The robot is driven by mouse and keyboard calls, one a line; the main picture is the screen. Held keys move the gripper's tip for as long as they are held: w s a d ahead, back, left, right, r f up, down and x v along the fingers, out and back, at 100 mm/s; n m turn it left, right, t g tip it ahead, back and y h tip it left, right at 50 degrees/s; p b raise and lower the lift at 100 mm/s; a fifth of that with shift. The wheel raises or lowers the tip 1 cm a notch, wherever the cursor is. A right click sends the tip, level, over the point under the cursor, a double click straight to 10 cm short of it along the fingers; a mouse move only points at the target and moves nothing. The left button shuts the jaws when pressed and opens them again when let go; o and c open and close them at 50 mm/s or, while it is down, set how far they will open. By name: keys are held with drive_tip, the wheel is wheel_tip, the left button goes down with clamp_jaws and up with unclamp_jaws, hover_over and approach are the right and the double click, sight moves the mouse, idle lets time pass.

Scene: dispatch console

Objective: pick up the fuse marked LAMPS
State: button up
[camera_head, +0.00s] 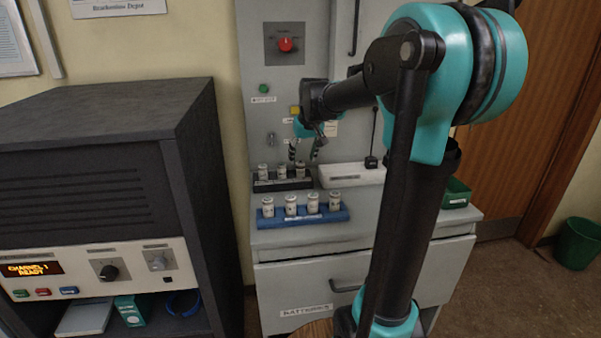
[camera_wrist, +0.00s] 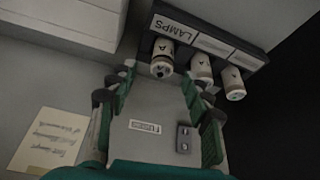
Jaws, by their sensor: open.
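The fuse marked LAMPS (camera_wrist: 162,58) is a pale cylinder with a letter A on it, at the left end of a black rack (camera_wrist: 212,35) in the wrist view. The LAMPS label is on the rack beside it. Two similar fuses stand to its right there. In the head view it is the right-hand fuse (camera_head: 300,169) in the black rack (camera_head: 283,185). My gripper (camera_head: 305,152) is open, just above that end of the rack. In the wrist view its fingers (camera_wrist: 158,76) are spread, with the LAMPS fuse just beyond the tips, and nothing held.
A blue rack (camera_head: 302,218) with several fuses stands in front of the black one. A white tray (camera_head: 345,178) lies close to the right, and a green bin (camera_head: 456,193) farther right. The panel (camera_head: 285,100) with a red knob rises behind. A dark console (camera_head: 110,150) stands left.

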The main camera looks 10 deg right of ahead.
sight(301, 163)
drive_tip(key=x, duration=0.5)
drive_tip(key=shift+s+a, duration=0.1)
drive_tip(key=shift+c, duration=0.3)
clamp_jaws()
